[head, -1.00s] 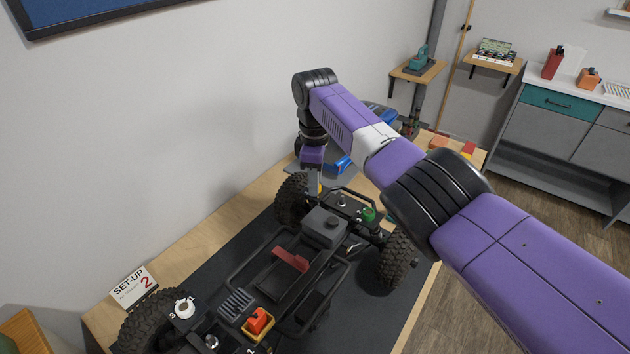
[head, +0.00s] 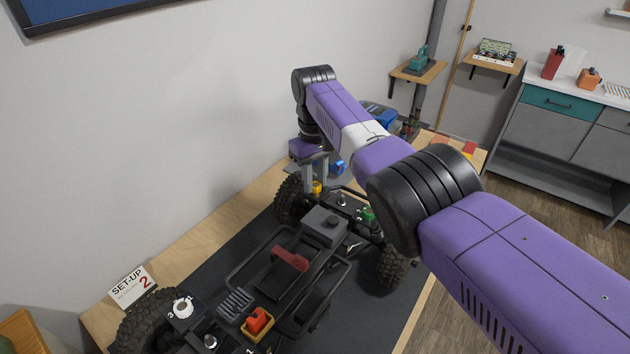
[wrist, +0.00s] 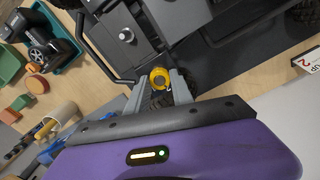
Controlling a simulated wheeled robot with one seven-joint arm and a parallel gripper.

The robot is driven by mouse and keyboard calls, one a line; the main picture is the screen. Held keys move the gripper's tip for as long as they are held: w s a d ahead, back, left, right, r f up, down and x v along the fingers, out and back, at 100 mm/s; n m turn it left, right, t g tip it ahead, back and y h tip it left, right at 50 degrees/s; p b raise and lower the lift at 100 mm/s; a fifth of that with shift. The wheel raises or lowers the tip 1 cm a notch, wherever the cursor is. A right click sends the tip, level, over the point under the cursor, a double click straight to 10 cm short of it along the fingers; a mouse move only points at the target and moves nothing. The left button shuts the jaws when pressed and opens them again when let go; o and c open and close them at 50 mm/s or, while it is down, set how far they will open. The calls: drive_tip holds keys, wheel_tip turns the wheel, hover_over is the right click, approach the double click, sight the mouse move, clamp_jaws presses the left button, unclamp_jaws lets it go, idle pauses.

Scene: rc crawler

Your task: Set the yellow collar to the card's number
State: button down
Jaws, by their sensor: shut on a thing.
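The yellow collar (head: 317,188) sits on the far left corner of the crawler (head: 330,222), by the far left wheel. My gripper (head: 315,182) points down at it, one finger on each side. In the wrist view the yellow collar (wrist: 159,77) shows as a ring between the fingertips (wrist: 158,86), which are shut on it. Any marks or numbers around this collar are hidden or too small to read. The white card (head: 133,287) reads "SET-UP" with a large red 2. It stands at the table's left edge, and its corner shows in the wrist view (wrist: 309,61).
A white collar (head: 183,307) with numbers, an orange part (head: 258,320) in a yellow frame and a green collar (head: 368,214) are elsewhere on the crawler. Black tube bars rise along its sides. A teal tray (wrist: 50,40) holds dark parts beside it. The wall is close on the left.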

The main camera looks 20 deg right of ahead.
sight(315, 184)
drive_tip(key=shift+m, duration=1.2)
drive_tip(key=c, duration=1.1)
unclamp_jaws()
wheel_tip(315, 184, up, 8)
drive_tip(key=shift+w+f+b, duration=0.1)
drive_tip(key=shift+b, duration=0.6)
